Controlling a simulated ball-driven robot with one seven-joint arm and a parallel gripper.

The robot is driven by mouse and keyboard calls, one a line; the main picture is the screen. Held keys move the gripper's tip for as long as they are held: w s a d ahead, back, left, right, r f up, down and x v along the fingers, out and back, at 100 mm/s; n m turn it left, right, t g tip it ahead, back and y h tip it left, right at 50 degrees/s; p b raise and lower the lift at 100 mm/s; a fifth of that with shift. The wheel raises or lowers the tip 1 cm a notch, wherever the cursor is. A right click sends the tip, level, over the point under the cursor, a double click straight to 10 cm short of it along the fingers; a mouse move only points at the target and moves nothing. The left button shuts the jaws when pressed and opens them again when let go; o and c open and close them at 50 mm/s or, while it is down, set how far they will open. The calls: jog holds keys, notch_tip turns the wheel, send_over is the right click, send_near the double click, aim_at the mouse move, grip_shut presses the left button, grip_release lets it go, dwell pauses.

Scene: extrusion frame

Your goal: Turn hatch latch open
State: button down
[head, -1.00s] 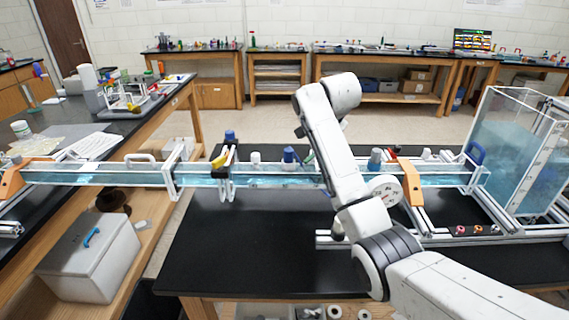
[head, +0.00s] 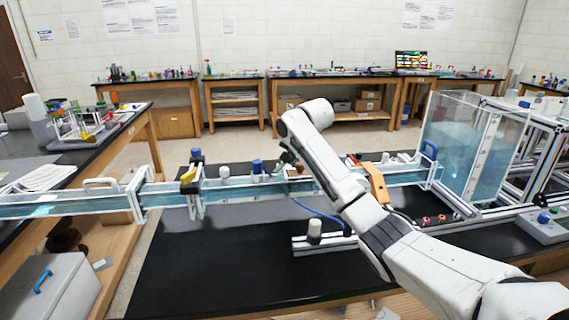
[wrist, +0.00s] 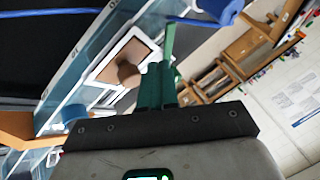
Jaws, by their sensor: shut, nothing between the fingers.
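A clear water channel (head: 232,189) runs across the black bench. In the wrist view, a white-framed panel (wrist: 106,66) with a round brown knob (wrist: 128,74) lies just left of my fingers; it may be the hatch and its latch, but I cannot be sure. My gripper (wrist: 160,82) has green fingers pressed together with nothing between them. The fingers look beside the knob, and I cannot tell if they touch it. In the head view my gripper (head: 287,156) is small and partly hidden by my arm, over the channel's middle.
A blue knob (head: 257,166) and a yellow-and-black clamp (head: 188,178) stand on the channel. A large water tank (head: 470,140) is at the right. A white-topped post (head: 314,230) stands on a rail near my arm. The black bench top (head: 215,265) is clear at front left.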

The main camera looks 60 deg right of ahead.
aim_at(285, 173)
jog(key=shift+x, duration=2.35)
jog(key=shift+p, duration=0.3)
jog(key=shift+w+a+m, duration=0.1)
jog(key=shift+w+m, duration=0.1)
jog(key=shift+m, duration=0.2)
